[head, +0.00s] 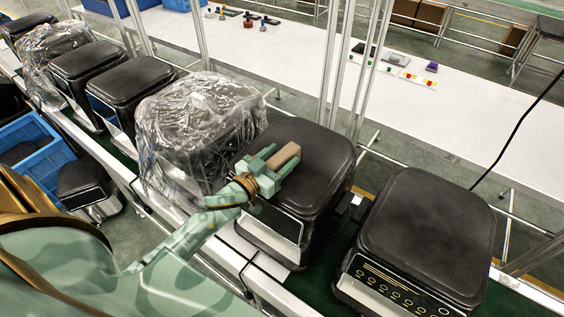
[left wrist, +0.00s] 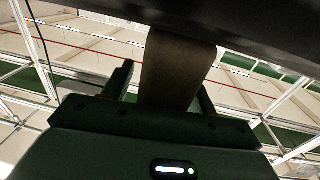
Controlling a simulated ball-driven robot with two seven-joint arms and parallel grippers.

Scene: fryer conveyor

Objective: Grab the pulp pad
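A brown block, which I take to be the pulp pad (head: 285,156), is at my left gripper (head: 272,163) over the black lid of a middle fryer (head: 318,147). The pad lies between the two green fingers and sticks out past them. In the left wrist view the pad (left wrist: 178,68) stands between the dark fingers of the left gripper (left wrist: 165,78). A narrow gap seems to show beside the left finger; the right finger looks close against the pad. Whether the fingers grip it is unclear. My right gripper is not in view.
A black fryer with a control panel (head: 415,240) stands to the right. A plastic-wrapped fryer (head: 195,130) stands close on the left, with more fryers beyond it. A long white table (head: 450,115) lies behind. Blue crates (head: 35,150) are at the left.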

